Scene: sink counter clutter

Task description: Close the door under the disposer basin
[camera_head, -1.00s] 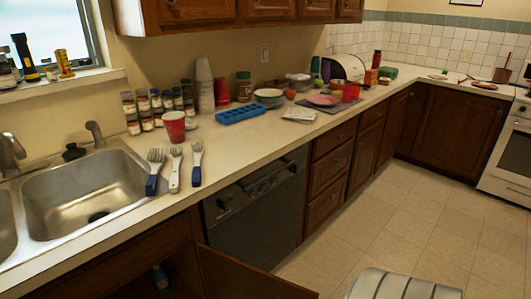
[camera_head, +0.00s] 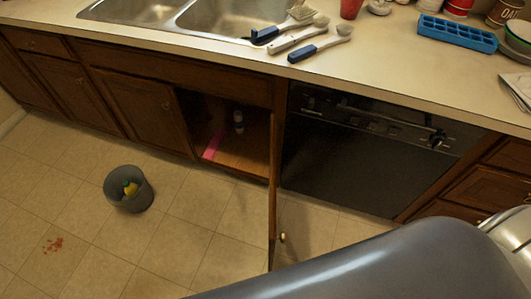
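The brown cabinet door (camera_head: 272,190) under the right-hand basin (camera_head: 225,18) stands wide open. It juts out into the room and shows almost edge-on, with a small round knob (camera_head: 282,237) near its lower end. The open cabinet (camera_head: 240,150) behind it holds a small bottle (camera_head: 238,120) and a pink item (camera_head: 212,147). A grey arm link of mine crosses the lower right. Neither gripper is in view.
A dark dishwasher (camera_head: 370,150) is right of the door. A grey bin (camera_head: 129,190) with something yellow inside stands on the tiled floor at left, near a reddish spill (camera_head: 53,245). Brushes (camera_head: 300,38) lie on the counter. The floor between bin and door is clear.

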